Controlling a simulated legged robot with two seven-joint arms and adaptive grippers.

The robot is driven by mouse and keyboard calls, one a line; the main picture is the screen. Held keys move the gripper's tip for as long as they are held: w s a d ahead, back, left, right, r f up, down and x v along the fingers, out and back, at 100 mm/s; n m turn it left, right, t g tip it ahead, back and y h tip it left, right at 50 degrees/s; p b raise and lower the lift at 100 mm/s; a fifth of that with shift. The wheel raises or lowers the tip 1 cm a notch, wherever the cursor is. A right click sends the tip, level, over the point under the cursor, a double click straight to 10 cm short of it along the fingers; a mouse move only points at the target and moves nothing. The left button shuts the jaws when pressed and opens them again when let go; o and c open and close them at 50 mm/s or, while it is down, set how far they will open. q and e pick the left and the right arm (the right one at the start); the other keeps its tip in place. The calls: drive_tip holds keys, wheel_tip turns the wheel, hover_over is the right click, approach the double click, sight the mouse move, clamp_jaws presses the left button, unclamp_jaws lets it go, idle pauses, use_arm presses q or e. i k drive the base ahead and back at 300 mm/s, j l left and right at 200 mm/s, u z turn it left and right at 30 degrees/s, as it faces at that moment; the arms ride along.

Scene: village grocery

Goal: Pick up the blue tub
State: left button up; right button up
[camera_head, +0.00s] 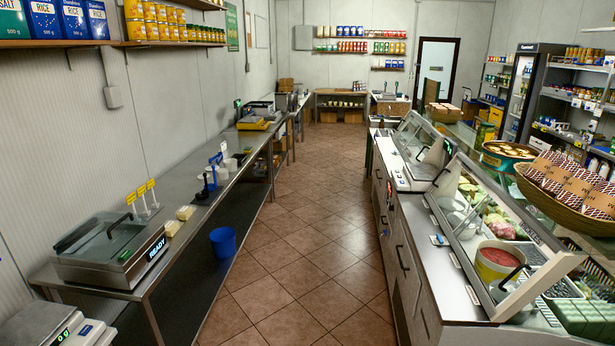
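A blue tub (223,242), open at the top, stands upright on the dark lower shelf of the long steel counter on the left. It is near the shelf's aisle-side edge, below the counter top, and its rim faces up. Its inside looks empty, though the bottom is hard to see. Neither of my grippers shows in the head view, so I cannot see either one near the tub.
The steel counter (225,188) holds a grey machine marked READY (110,250), yellow blocks and a yellow scale. A glass display case (480,215) lines the right side. The tiled aisle (310,230) between them is clear. Shelves (345,40) stand at the back.

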sight(223, 240)
drive_tip(key=i, duration=1.05)
drive_tip(key=i+l+u, duration=0.1)
drive_tip(key=i, duration=0.95)
drive_tip(key=i+l+u, duration=0.1)
drive_tip(key=i+u, duration=0.3)
drive_tip(key=i+l+u, duration=0.15)
drive_tip(key=i+u, duration=0.25)
drive_tip(key=i+l+u, duration=0.25)
drive_tip(key=u, duration=0.15)
drive_tip(key=i+l+u, duration=0.25)
drive_tip(key=l+u, duration=0.2)
drive_tip(key=i+l+u, duration=0.2)
drive_tip(key=l+u, duration=0.2)
